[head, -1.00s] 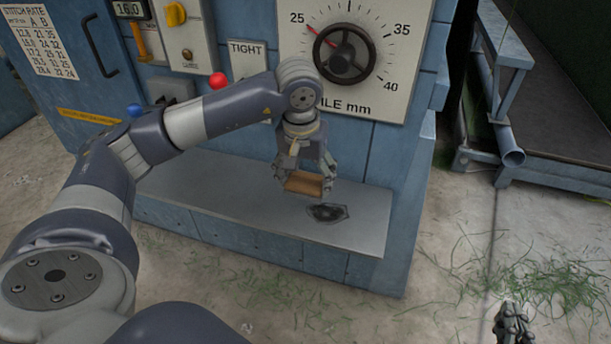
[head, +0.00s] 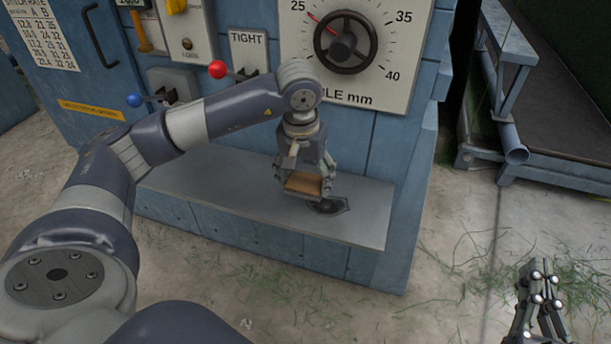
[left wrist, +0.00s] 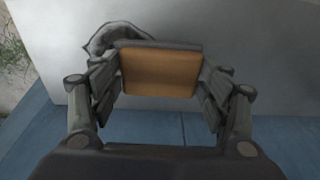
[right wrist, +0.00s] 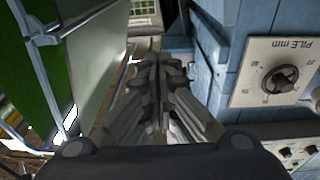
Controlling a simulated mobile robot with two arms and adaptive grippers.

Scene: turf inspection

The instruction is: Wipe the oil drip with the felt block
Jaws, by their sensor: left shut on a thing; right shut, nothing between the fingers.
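The felt block (head: 304,184) has an orange-brown face and a grey side. My left gripper (head: 306,188) is shut on it, over the grey ledge (head: 225,185) of the blue machine. The oil drip (head: 332,206) is a dark patch on the ledge, just right of the block and partly hidden by the gripper. In the left wrist view the block (left wrist: 160,72) sits between the fingers, and the drip (left wrist: 117,34) shows behind its upper left edge. I cannot tell whether the block touches the ledge. My right gripper (head: 541,276) is shut and empty at the lower right.
Above the ledge are the pile dial (head: 346,42), a red-knobbed lever (head: 217,69) and a blue-knobbed lever (head: 134,100). A blue metal frame (head: 510,155) stands at the right. The floor (head: 450,230) has loose grass and is otherwise open. The ledge's left part is bare.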

